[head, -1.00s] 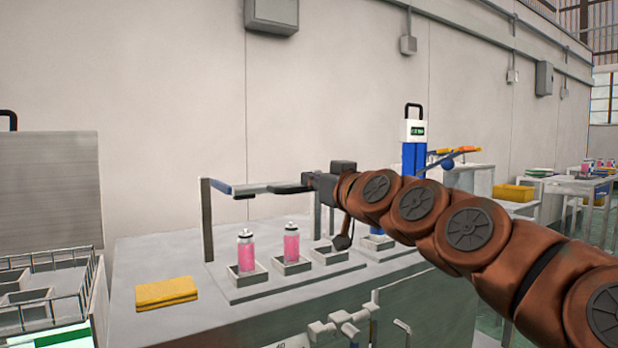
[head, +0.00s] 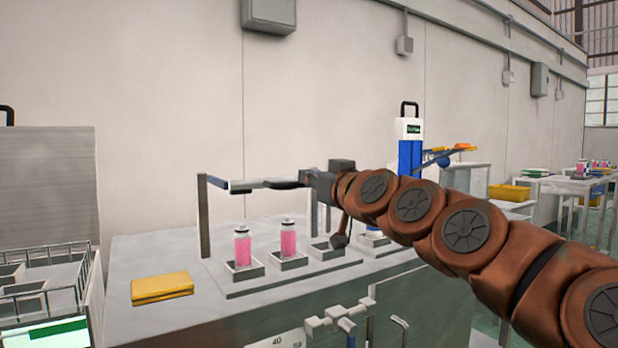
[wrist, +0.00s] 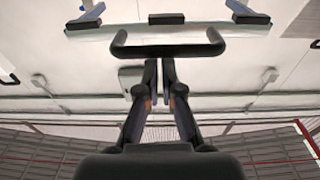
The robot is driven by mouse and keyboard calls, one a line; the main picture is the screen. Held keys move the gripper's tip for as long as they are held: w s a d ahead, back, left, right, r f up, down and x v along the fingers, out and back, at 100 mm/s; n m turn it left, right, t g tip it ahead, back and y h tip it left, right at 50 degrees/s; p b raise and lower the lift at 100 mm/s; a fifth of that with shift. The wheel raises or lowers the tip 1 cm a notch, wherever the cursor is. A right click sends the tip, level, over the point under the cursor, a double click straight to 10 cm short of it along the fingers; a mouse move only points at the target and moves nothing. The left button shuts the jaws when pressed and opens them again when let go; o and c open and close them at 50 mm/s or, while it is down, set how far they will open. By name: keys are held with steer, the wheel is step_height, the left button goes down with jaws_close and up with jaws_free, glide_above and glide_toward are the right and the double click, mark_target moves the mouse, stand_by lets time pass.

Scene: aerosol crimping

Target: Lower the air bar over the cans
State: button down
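The air bar (head: 245,184) is a pale bar with a blue end, held level above the row of cans between upright posts. It also shows in the wrist view (wrist: 120,30), with a dark U-shaped handle (wrist: 168,51). My gripper (wrist: 159,62) has its two fingers almost together, with the tips right at the handle's crossbar; the fingers do not visibly wrap it. In the head view my gripper (head: 295,183) is at the bar's right part. Two pink cans (head: 242,248) (head: 288,240) stand upright in sockets below. My arm hides the right end.
A third socket (head: 327,251) looks empty. A wire basket (head: 50,280) stands at far left. A blue and white device (head: 410,145) stands behind my arm.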

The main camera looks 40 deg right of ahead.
step_height(320, 180, up, 10)
stand_by(0.7)
steer(key=shift+p, duration=0.3)
